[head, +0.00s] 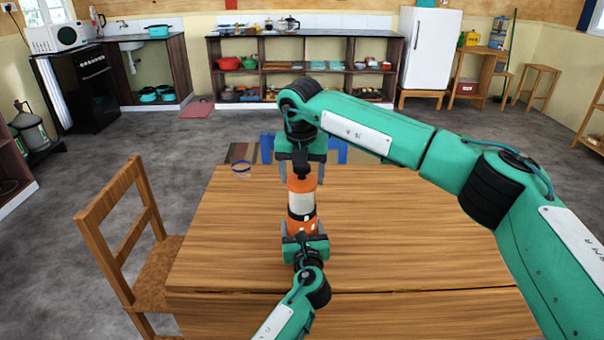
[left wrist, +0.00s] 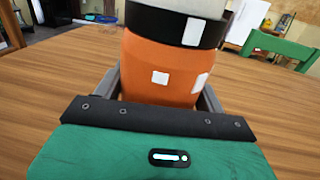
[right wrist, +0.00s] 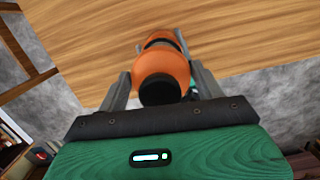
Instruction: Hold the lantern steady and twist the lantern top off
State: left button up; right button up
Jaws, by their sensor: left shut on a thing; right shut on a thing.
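The lantern (head: 301,203) stands upright on the wooden table, with an orange base, a black band, a pale middle and an orange top with a black cap. My left gripper (head: 303,230) is shut on the orange base from the near side; the left wrist view shows its fingers on both sides of the base (left wrist: 160,75). My right gripper (head: 301,176) comes from above and is shut on the lantern top (head: 300,184). In the right wrist view the orange top (right wrist: 163,66) and its black cap lie between the fingers. The top's seating on the body is partly hidden by the right gripper.
The wooden table (head: 420,230) is mostly clear on both sides of the lantern. A blue ring-shaped item (head: 241,167) lies at its far left edge. A wooden chair (head: 130,230) stands at the left. Shelves (head: 306,65) and a white fridge (head: 428,45) are far back.

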dwell(0.4)
jog(key=o, duration=1.1)
jog(key=r, duration=0.4)
jog(key=s+r, duration=0.1)
jog(key=r, duration=0.7)
jog(key=shift+s, duration=0.4)
jog(key=shift+a, duration=0.1)
jog(key=shift+c, duration=0.3)
